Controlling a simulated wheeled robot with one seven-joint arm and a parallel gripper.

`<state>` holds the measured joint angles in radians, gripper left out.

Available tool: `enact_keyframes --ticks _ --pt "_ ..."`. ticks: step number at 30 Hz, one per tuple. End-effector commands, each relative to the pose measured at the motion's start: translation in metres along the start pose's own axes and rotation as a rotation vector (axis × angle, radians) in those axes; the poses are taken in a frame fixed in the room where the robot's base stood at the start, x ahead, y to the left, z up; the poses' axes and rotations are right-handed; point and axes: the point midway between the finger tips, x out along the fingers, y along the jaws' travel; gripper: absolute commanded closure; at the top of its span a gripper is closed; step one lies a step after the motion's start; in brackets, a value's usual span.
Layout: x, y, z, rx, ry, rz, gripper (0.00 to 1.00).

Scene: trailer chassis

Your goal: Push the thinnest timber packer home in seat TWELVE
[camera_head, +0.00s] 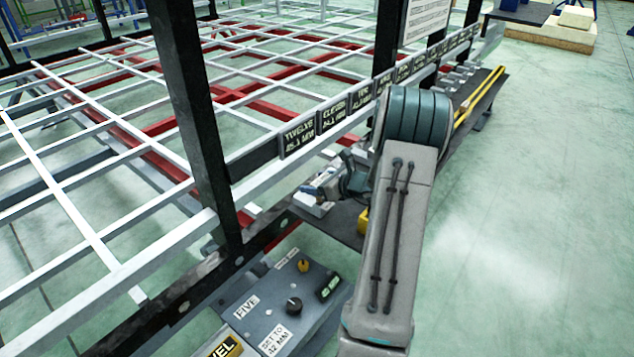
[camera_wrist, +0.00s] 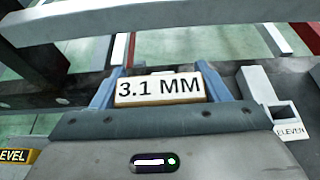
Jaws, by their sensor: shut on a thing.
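My gripper (camera_wrist: 160,80) is shut on a light timber packer (camera_wrist: 158,89) marked "3.1 MM". Its two blue fingers hold the packer by its ends. In the head view my gripper (camera_head: 323,188) is low beside the frame rail, partly hidden by my own arm. The sign for TWELVE (camera_head: 299,136), reading about 45.1 MM, is on the rail just above and left of it. Seat TWELVE itself is not clearly visible. I cannot tell whether the packer touches a seat.
A white seat block (camera_wrist: 285,112) labelled ELEVEN stands right of my gripper. A dark rail (camera_wrist: 60,118) runs beyond the packer. A control box (camera_head: 280,305) with a knob, marked FIVE, stands at front. A black upright post (camera_head: 195,110) rises left. Open floor (camera_head: 520,220) lies right.

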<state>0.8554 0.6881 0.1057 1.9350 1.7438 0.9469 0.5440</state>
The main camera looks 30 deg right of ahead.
Motion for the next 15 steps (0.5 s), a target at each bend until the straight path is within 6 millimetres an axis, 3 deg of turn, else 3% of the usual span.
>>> enact_keyframes --ticks 15 --pt "0.005 0.0 -0.013 0.0 0.0 0.0 0.54"
